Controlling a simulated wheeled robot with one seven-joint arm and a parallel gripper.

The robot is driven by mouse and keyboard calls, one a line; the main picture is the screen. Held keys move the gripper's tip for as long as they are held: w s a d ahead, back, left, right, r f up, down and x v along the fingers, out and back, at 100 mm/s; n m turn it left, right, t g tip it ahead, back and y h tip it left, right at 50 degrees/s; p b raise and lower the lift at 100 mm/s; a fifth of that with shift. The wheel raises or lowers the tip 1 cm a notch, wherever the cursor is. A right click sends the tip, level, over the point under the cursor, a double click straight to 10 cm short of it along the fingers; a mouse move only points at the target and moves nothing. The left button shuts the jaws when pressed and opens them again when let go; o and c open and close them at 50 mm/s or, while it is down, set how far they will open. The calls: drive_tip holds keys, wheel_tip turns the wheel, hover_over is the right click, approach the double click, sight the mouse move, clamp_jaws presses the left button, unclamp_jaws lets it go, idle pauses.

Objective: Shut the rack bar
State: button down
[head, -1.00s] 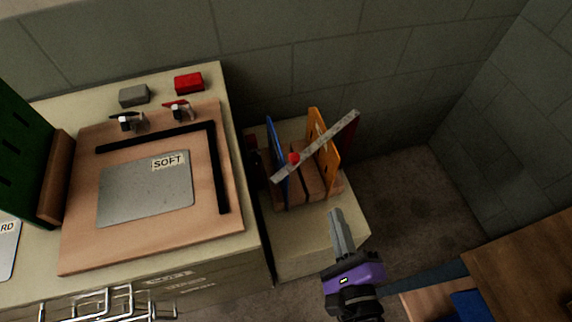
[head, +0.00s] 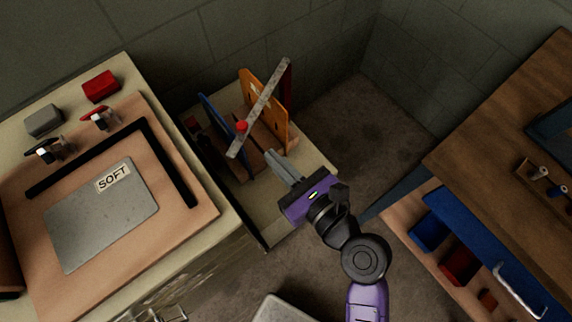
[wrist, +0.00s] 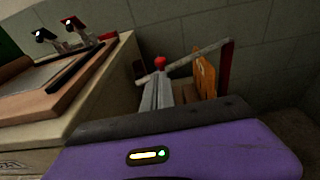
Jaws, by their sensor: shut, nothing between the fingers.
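The rack bar (head: 263,103) is a grey metal strip with a red knob (head: 241,126) near its lower left end. In the head view it slants up to the right across the rack's upright panels, a blue one (head: 221,128) and an orange one (head: 268,110). My gripper (head: 270,155) is shut and empty, its fingertips just below the bar's lower end; I cannot tell if they touch it. In the wrist view the bar (wrist: 197,56) rises to the right, and the red knob (wrist: 160,62) shows just beyond the fingertips (wrist: 158,80).
Left is a workbench with a wooden board (head: 170,200), a grey SOFT plate (head: 100,215), clamps and a red block (head: 101,86). Concrete walls close the back.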

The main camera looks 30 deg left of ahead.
sight(242, 129)
drive_tip(key=x, duration=0.8)
drive_tip(key=shift+a, duration=0.1)
drive_tip(key=shift+s+a+r+p, duration=0.1)
drive_tip(key=shift+a+p, duration=0.4)
drive_tip(key=a+p, duration=0.4)
drive_tip(key=a, duration=0.8)
drive_tip(key=shift+a, duration=0.2)
drive_tip(key=shift+d, duration=0.1)
drive_tip(key=v, duration=0.8)
drive_tip(key=shift+w+d+f+p, duration=0.15)
drive_tip(key=shift+w+f+p, duration=0.05)
drive_tip(key=shift+w+p, duration=0.1)
